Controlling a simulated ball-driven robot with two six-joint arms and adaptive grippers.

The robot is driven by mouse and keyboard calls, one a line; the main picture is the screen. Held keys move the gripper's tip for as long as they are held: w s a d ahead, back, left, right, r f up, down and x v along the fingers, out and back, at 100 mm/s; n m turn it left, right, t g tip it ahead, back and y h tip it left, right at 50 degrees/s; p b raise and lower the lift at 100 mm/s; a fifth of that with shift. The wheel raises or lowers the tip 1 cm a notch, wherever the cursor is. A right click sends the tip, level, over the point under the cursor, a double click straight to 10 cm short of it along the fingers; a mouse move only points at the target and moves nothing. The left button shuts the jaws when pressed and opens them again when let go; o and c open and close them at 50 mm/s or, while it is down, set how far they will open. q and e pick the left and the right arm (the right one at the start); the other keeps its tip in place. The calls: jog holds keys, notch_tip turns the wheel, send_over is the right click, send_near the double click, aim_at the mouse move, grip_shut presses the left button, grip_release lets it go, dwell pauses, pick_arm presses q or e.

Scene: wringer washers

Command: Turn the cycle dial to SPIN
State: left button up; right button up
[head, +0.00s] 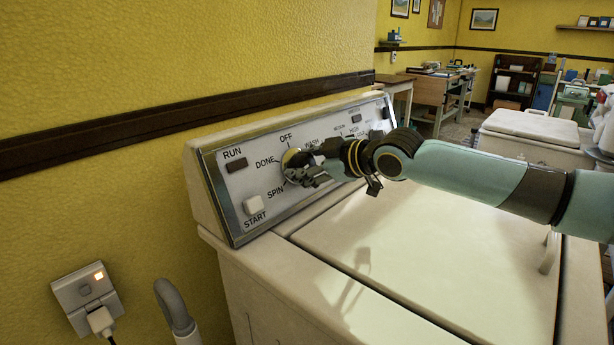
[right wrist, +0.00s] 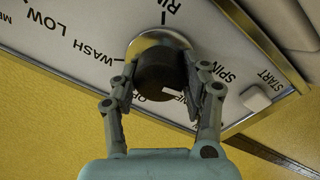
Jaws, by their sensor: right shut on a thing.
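The washer's slanted control panel (head: 240,200) carries a cycle dial (head: 290,165) on a round silver plate. Labels around it include OFF, DONE, SPIN and WASH. SPIN is at the dial's lower left in the head view and to its right in the right wrist view. My right gripper (head: 306,170) is shut on the dial; in the right wrist view its two fingers (right wrist: 165,95) stand on either side of the dark knob (right wrist: 158,76). A white mark shows on the knob, toward the partly hidden DONE label; its exact setting is unclear. My left gripper is out of view.
A white START button (head: 253,204) and a dark RUN lamp (head: 236,165) sit left of the dial. The washer's flat lid (head: 420,260) lies below my right arm. A wall outlet (head: 88,295) with a plug and a grey hose (head: 173,305) are at lower left.

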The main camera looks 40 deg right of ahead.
jog(key=shift+f+n+b, duration=0.1)
jog(key=shift+n+b, duration=1.25)
jog(key=shift+n, duration=0.35)
jog(key=o, duration=1.2)
jog(key=shift+w+a, duration=0.1)
jog(key=shift+w, duration=0.15)
jog(key=shift+c, duration=0.2)
